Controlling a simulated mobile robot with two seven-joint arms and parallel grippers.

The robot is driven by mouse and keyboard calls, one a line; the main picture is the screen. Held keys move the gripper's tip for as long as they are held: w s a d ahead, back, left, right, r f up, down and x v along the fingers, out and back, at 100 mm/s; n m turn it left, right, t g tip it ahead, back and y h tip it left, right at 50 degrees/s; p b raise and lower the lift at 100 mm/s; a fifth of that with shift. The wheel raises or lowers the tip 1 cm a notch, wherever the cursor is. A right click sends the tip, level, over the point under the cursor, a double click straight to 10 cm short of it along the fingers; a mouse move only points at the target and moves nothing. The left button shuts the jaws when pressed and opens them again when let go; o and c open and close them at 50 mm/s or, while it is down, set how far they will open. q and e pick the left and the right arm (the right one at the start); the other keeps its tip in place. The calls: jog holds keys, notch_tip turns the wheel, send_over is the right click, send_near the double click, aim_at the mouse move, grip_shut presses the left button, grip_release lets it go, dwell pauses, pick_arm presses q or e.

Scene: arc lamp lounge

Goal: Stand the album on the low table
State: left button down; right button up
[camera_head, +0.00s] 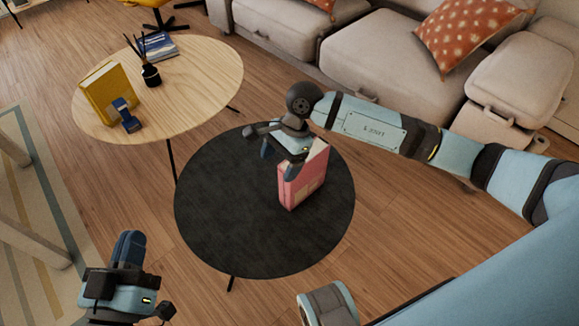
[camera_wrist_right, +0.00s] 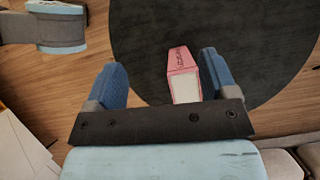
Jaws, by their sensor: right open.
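The pink album (camera_head: 300,187) stands upright on the dark round low table (camera_head: 225,220), right of its centre. Its cover and pale page edges show. My right gripper (camera_head: 279,160) is open just above and beside the album, hiding part of its top. In the right wrist view, the album (camera_wrist_right: 184,75) appears between the two blue fingers, close to the right-hand one, with a clear gap to the left-hand one. I cannot tell whether a finger touches it. My left gripper (camera_head: 128,248) is off the table at lower left, its fingers overlapping in view.
A higher wooden round table (camera_head: 195,80) stands behind left, holding a yellow book (camera_head: 106,93) against a blue stand (camera_head: 126,116), a dark reed vase (camera_head: 151,75) and a blue book (camera_head: 158,46). A beige sofa (camera_head: 365,50) runs along the back. The low table's left half is clear.

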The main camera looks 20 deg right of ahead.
jog(key=s+a+r+m+g+y, duration=0.2)
jog(key=s+a+r+m+y, duration=0.25)
jog(key=s+a+y, duration=0.65)
jog(key=s+a+r+m+t+y, duration=0.2)
jog(key=a+r+m+t+y, duration=0.3)
jog(key=r+m, duration=0.45)
jog(key=d+r+m+t, duration=0.45)
jog(key=m+t, duration=0.75)
jog(key=m, duration=0.6)
jog(key=s+d+f+m+t+h, duration=0.1)
jog(key=d+f+m+t+h, duration=0.2)
jog(key=m+h, duration=0.9)
jog(key=shift+d+f+m, duration=1.45)
jog(key=shift+d+m, duration=0.2)
jog(key=shift+m, duration=3.35)
jog(key=shift+s, duration=0.1)
